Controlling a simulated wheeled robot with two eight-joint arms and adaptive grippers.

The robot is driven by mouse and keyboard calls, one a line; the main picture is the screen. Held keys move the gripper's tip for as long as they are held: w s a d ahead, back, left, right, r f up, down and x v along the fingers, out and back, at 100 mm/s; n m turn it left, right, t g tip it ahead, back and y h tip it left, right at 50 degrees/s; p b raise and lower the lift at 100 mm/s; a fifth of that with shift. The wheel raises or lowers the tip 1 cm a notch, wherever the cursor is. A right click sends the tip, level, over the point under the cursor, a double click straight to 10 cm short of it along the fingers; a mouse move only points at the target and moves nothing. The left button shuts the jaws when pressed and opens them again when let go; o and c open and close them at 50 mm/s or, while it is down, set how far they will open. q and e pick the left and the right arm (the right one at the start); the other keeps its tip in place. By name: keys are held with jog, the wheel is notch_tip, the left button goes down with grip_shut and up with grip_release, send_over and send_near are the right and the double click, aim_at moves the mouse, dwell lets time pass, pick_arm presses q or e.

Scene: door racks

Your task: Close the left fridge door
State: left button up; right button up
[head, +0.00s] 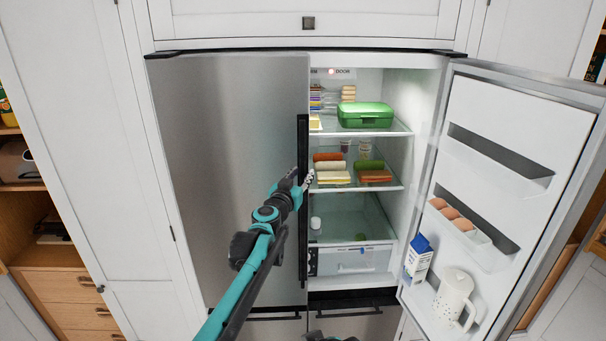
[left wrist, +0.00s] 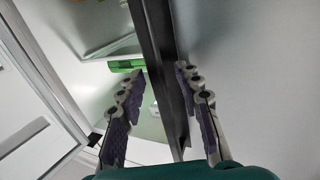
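The left fridge door (head: 225,140) is a plain steel panel in the head view. It stands flush or nearly flush with the cabinet front; a small gap is hard to tell. A dark vertical strip (head: 303,150) runs along its free edge. My left gripper (head: 298,180) is at that edge, about mid-height. In the left wrist view, its two fingers (left wrist: 158,105) are apart, one on each side of the dark strip, with the steel panel (left wrist: 250,75) on the right. Contact cannot be told. My right gripper does not show clearly.
The right fridge door (head: 500,180) stands wide open, with eggs (head: 450,213), a milk carton (head: 418,258) and a white jug (head: 455,298) in it. The shelves inside hold a green box (head: 365,115) and food packs. White cabinets surround the fridge.

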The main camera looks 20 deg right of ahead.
pick_arm(q)
jog(key=v, duration=1)
jog(key=shift+s+a, duration=0.15)
jog(key=shift+s, duration=0.1)
jog(key=shift+r, duration=0.1)
